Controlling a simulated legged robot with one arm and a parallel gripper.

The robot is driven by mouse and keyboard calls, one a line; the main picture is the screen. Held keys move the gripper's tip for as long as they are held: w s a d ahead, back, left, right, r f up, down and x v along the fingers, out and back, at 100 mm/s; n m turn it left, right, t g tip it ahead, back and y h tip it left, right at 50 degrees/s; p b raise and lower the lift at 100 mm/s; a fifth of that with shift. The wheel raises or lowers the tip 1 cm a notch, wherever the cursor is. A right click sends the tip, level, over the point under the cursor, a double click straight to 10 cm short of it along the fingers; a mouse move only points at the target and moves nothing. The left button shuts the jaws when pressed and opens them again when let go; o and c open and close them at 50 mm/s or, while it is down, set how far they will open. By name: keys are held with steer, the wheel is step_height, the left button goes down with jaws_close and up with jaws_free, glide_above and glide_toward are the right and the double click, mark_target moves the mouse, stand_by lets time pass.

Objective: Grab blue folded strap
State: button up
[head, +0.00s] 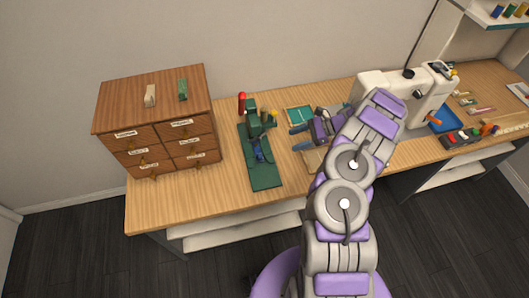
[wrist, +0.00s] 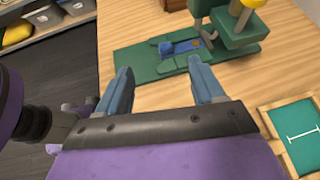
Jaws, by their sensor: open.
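The blue folded strap (head: 260,155) lies on the green base plate (head: 262,176) of a green press (head: 256,120) on the workbench. In the wrist view the strap (wrist: 178,47) lies flat on the plate, beside the press column, with a small yellowish spot at its right end. My gripper (head: 294,138) is open and empty, to the right of the press in the head view. In the wrist view its two blue fingers (wrist: 160,68) stand apart, with the strap ahead beyond the gap between their tips.
A wooden drawer cabinet (head: 155,122) stands at the left. A red-topped bottle (head: 242,103) is behind the press. A teal framed tray (wrist: 300,132) lies near my gripper. A sewing machine (head: 400,95) stands at the right. Bare bench (head: 205,190) lies left of the plate.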

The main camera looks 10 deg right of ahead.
steer(key=d+f, duration=0.2)
steer(key=b, duration=0.1)
glide_toward(260, 155)
steer(key=shift+s+a+f+m+b, duration=0.1)
steer(key=shift+a+m+b, duration=0.1)
steer(key=shift+a, duration=0.4)
steer(key=shift+s+a+f+m+b, duration=0.1)
steer(key=shift+a+b, duration=0.1)
steer(key=shift+a, duration=0.4)
steer(key=shift+w+a+f, duration=0.1)
steer(key=shift+w+f, duration=0.15)
steer(key=shift+f, duration=0.15)
steer(key=b+x, duration=0.1)
steer(key=x, duration=0.5)
steer(key=shift+a+f+b, duration=0.15)
steer(key=shift+a+b, duration=0.15)
steer(key=shift+w+f, duration=0.1)
steer(key=shift+f, duration=0.05)
steer(key=shift+d, duration=0.5)
steer(key=shift+c, duration=0.3)
steer(key=shift+a, duration=0.7)
steer(key=c, duration=0.6)
steer(key=shift+d, duration=0.3)
steer(key=c, duration=0.5)
